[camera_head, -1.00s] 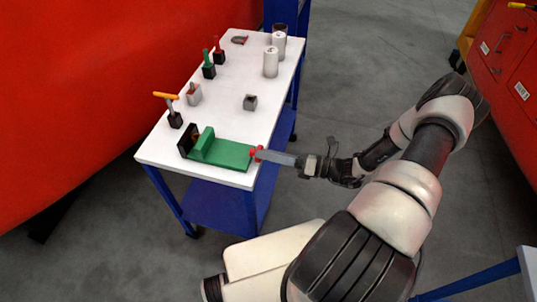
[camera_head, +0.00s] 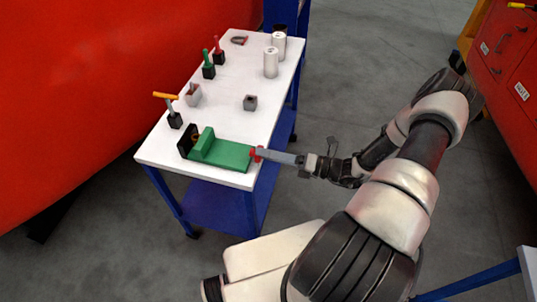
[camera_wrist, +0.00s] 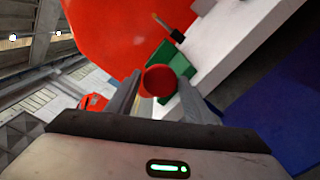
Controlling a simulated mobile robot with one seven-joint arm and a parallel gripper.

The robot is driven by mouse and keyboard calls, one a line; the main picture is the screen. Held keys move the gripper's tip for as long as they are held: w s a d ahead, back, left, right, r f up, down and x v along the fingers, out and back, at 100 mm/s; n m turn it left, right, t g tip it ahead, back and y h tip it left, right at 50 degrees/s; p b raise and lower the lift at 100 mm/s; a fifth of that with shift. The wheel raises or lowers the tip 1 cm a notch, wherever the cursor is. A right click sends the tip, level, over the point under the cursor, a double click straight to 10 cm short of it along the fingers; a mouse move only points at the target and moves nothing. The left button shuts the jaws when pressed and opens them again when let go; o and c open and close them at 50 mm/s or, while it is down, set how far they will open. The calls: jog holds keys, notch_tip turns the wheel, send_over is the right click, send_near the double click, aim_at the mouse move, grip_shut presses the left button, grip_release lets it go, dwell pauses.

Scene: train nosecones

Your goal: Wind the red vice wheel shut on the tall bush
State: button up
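The green vice (camera_head: 228,155) lies on the near end of the white table, with an upright green jaw and a black end plate (camera_head: 187,141) at its left. A small brownish thing shows between plate and jaw; I cannot tell if it is the tall bush. The red vice wheel (camera_head: 256,154) is at the vice's right end, by the table edge. My gripper (camera_head: 260,155) reaches in from the right, fingers nearly level. In the wrist view the red wheel (camera_wrist: 159,80) sits between the two fingertips (camera_wrist: 161,84), which appear to press on both its sides.
Two white cylinders (camera_head: 271,62) stand toward the far end. A grey block (camera_head: 250,102) is mid-table. An orange-handled tool (camera_head: 172,108), a grey-and-red piece (camera_head: 194,95) and green and red posts line the left side. Bare tabletop lies between.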

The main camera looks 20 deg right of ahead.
jog(key=shift+o, duration=1.2)
jog(key=b+v, duration=0.1)
jog(key=v, duration=1.6)
jog(key=shift+d+b, duration=0.2)
jog(key=shift+b, duration=0.15)
jog(key=shift+s+f, duration=0.1)
jog(key=shift+s, duration=0.05)
jog(key=shift+c, duration=0.2)
